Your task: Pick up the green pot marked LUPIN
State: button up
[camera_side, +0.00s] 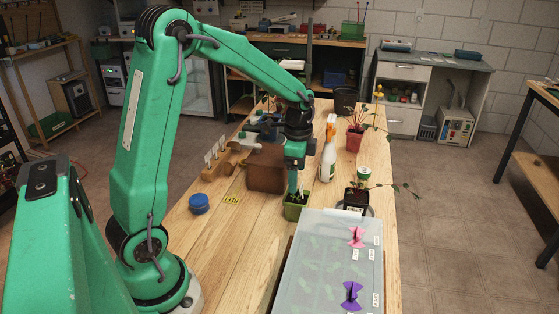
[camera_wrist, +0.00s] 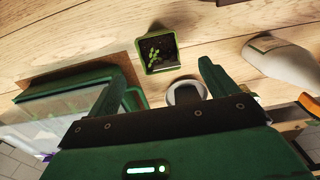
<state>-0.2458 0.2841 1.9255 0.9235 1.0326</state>
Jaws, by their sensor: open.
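The wrist view shows a square green pot (camera_wrist: 147,66) with a leafy seedling. There my gripper (camera_wrist: 160,78) has its two fingers wide apart and empty. The pot appears beyond the fingertips, not clasped. I cannot tell the exact height of the tips above the rim.
The clear-lidded tray (camera_side: 318,270) with pink and purple clips stands at right front. A black pot (camera_side: 356,197), white bottle (camera_side: 327,161) and red pot (camera_side: 354,140) stand behind it. A brown box (camera_side: 266,170) stands close behind my gripper.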

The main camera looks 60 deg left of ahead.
aim_at(297, 200)
jog(key=shift+w+a+f, duration=0.1)
jog(key=shift+a+f, duration=0.05)
jog(key=shift+f, duration=0.1)
jog(key=shift+d+f, duration=0.15)
jog(key=shift+f, duration=1.8)
jog(key=shift+d+f, duration=0.1)
jog(key=shift+f, duration=1.85)
jog(key=c, duration=1.1)
jog(key=shift+c, duration=0.2)
jog(key=shift+r, duration=0.2)
notch_tip(297, 200, up, 10)
jog(key=shift+f, duration=0.15)
